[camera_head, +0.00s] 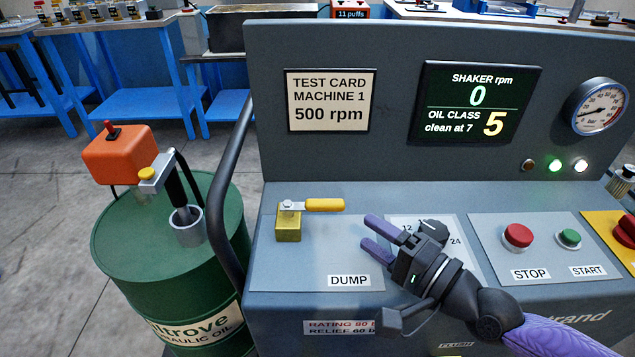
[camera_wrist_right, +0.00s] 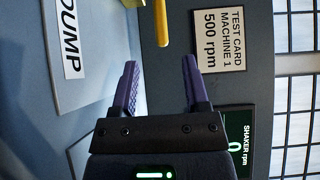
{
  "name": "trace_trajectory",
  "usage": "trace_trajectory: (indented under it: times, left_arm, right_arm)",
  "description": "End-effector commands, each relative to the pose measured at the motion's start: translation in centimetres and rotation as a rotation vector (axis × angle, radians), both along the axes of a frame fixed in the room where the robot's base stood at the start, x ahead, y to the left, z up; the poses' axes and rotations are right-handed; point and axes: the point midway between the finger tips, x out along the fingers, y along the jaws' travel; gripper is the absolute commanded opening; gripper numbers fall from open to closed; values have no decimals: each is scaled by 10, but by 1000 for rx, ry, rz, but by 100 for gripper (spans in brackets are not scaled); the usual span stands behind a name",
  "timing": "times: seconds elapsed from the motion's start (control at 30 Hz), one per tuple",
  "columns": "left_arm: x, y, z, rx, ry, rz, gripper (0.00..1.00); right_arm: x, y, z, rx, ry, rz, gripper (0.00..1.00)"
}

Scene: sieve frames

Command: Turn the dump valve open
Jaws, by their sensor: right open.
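The dump valve (camera_head: 289,222) is a brass body on the grey panel above the DUMP label (camera_head: 349,281). Its yellow lever (camera_head: 325,205) points to the right, level across the panel. My right gripper (camera_head: 372,236) is open and empty, to the right of and a little below the lever's tip, apart from it. In the right wrist view the lever's yellow end (camera_wrist_right: 161,22) shows beyond and between the two purple fingers (camera_wrist_right: 160,85), not touching them. My left gripper is not in view.
A dial (camera_head: 432,228) lies partly hidden behind my right gripper. The red STOP button (camera_head: 517,236) and green START button (camera_head: 568,238) are to the right. The display (camera_head: 477,104) reads 0 rpm and oil class 5. A green oil drum (camera_head: 160,245) and black rail (camera_head: 232,190) stand left.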

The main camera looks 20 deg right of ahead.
Motion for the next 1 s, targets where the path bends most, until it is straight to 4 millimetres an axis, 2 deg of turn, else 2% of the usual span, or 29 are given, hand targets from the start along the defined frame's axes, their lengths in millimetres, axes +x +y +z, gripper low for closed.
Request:
trace_trajectory:
  times: [0.17,0.27,0.5,0.87,1.0]
  left_arm:
    - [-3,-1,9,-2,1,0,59]
    - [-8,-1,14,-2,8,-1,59]
    - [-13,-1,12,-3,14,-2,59]
    - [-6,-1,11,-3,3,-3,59]
    - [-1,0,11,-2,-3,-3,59]
  right_arm:
    - [23,13,5,7,-7,-1,59]
    - [44,25,5,8,-7,-2,59]
    - [79,44,0,2,-1,-1,59]
    - [86,48,0,0,0,0,59]
    - [85,47,0,0,0,0,29]
